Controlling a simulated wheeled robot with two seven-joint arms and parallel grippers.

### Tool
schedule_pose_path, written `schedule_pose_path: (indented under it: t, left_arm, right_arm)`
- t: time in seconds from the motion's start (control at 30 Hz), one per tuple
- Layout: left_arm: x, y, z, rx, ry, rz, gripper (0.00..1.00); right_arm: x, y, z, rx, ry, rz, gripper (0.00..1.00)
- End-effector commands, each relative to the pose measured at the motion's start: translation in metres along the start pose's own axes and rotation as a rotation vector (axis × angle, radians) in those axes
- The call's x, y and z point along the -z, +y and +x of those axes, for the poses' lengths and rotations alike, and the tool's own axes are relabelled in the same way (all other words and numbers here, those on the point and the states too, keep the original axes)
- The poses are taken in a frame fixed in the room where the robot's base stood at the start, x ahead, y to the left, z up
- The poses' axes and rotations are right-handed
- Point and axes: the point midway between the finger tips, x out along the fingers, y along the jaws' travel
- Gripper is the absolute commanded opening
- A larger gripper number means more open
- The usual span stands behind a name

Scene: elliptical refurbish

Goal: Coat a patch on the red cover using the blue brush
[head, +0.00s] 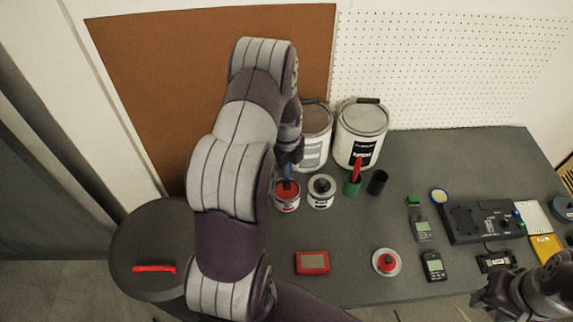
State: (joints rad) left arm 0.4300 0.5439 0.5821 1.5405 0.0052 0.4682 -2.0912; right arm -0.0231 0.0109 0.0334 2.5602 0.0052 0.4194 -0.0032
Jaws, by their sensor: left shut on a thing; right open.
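My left gripper (289,160) is shut on the blue brush (288,173), just above a small open can of red paint (287,204). The brush points down and its lower end is at the can's mouth; whether the bristles touch paint is hard to tell. A red rectangular piece with a grey face (312,262), likely the red cover, lies flat on the table in front of the can. My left arm hides part of the table to its left. My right gripper (492,300) is open at the bottom right, partly cut off, away from these things.
Beside the red can stand a small white can (321,195), a green cup with a red brush (353,184) and a black cup (377,183). Large paint cans (362,130) stand behind. A red-knobbed disc (386,262) and several devices lie right. The table's (345,228) middle is clear.

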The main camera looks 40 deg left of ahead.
Motion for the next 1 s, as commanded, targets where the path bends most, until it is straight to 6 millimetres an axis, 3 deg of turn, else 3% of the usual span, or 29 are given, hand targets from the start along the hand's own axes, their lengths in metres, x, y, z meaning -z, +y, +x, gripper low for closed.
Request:
schedule_pose_path:
  t: [1.0]
  left_arm:
    - [0.0001, -0.0001, 0.0041, 0.000, 0.000, 0.000, 0.00]
  right_arm:
    - [-0.0002, 0.0000, 0.0025, 0.000, 0.000, 0.000, 0.43]
